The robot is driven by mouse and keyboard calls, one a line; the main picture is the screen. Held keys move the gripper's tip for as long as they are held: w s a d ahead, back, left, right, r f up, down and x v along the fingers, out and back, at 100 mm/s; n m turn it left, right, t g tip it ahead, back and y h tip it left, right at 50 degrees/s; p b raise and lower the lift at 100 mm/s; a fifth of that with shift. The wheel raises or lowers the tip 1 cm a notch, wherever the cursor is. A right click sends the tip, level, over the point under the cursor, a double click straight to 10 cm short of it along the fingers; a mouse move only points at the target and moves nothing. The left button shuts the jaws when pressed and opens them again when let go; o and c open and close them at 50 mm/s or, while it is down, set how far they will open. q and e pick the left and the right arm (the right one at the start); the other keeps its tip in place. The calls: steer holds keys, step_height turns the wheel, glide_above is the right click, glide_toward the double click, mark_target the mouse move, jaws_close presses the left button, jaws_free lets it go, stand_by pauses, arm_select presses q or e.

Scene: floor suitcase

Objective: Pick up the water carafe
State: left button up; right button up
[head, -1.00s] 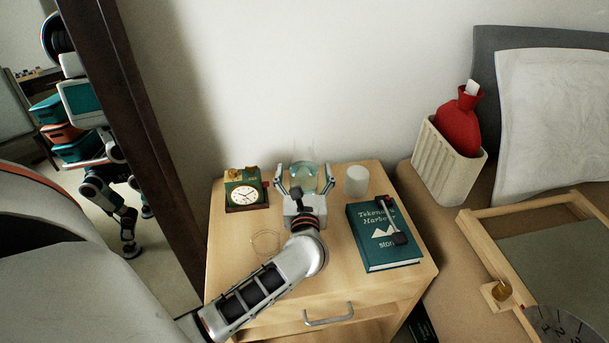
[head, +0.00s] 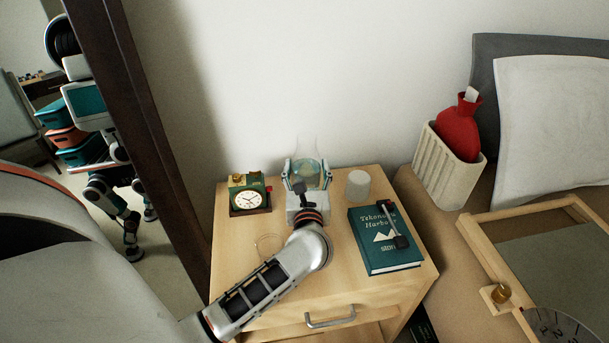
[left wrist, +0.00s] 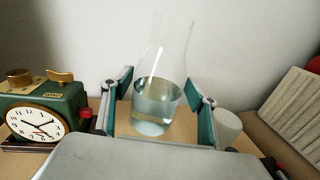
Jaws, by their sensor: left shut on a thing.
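The water carafe (head: 311,176) is clear glass with a narrow neck and some water in its lower part. It is at the back of the wooden nightstand (head: 285,315). It also shows upright in the left wrist view (left wrist: 158,103). My left gripper (head: 307,167) reaches it from the front, with one finger on each side, shut on its body. In the left wrist view the fingers (left wrist: 159,92) flank the water-filled part. I cannot tell whether its base is clear of the nightstand top. My right gripper is not in view.
A green clock (head: 251,197) stands left of the carafe, a white cup (head: 358,185) close on the right. A teal book (head: 385,250) with a dark object on it lies at the front right. A thin clear ring-shaped thing (head: 267,246) lies left of my wrist. A wall is behind.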

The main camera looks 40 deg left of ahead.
mark_target(307, 141)
arm_select(q)
step_height(307, 141, up, 9)
steer(key=shift+w+p, duration=0.1)
steer(key=shift+p, duration=1)
step_height(307, 141, up, 7)
steer(key=shift+r+p, duration=0.2)
steer(key=shift+p, duration=1)
steer(key=shift+r, duration=0.6)
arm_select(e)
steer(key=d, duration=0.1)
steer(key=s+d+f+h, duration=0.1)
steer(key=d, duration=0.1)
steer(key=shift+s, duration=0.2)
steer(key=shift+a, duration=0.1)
